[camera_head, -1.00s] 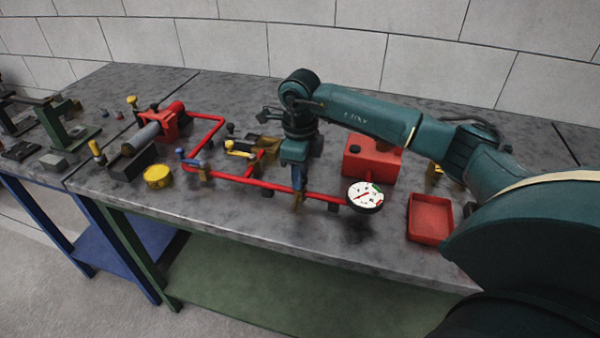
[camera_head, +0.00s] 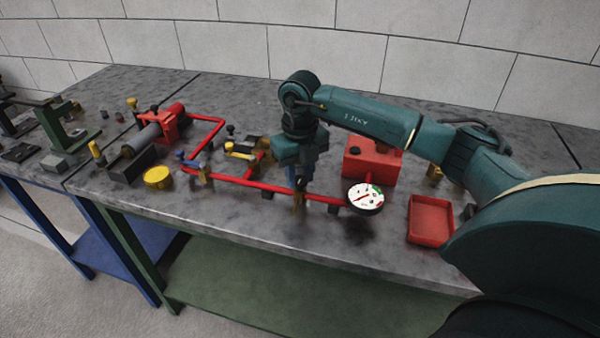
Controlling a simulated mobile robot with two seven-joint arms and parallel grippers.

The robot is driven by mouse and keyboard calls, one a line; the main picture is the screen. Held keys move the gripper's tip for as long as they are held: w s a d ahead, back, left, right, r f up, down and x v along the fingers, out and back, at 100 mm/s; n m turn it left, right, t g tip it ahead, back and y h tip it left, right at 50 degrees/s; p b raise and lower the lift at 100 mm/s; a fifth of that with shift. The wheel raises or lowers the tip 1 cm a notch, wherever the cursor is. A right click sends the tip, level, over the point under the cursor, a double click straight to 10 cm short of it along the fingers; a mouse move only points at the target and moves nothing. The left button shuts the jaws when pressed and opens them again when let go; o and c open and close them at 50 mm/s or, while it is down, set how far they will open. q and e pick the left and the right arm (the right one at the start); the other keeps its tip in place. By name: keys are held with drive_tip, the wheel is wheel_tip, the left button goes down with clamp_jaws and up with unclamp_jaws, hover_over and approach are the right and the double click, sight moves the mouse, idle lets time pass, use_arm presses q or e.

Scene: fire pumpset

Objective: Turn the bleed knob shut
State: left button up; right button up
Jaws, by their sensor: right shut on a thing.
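My right gripper (camera_head: 301,180) points down over the front run of the red pipe (camera_head: 245,181), left of the round white gauge (camera_head: 366,195). It is shut on the bleed knob, which its fingers mostly hide. A brass fitting (camera_head: 297,201) shows just below the fingertips on the pipe. How far the knob is turned cannot be seen. My left gripper is not in view.
A red box (camera_head: 372,160) stands behind the gauge, and a red tray (camera_head: 431,220) lies to its right. A blue-handled valve (camera_head: 190,165), a yellow cap (camera_head: 158,178) and a red pump (camera_head: 172,121) are to the left. The bench front (camera_head: 250,225) is clear.

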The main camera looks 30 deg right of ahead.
sight(300, 179)
drive_tip(key=shift+m, duration=0.3)
drive_tip(key=o, duration=1)
drive_tip(key=shift+c, duration=0.2)
drive_tip(key=shift+r, duration=0.1)
wheel_tip(300, 179, up, 13)
drive_tip(key=b, duration=0.1)
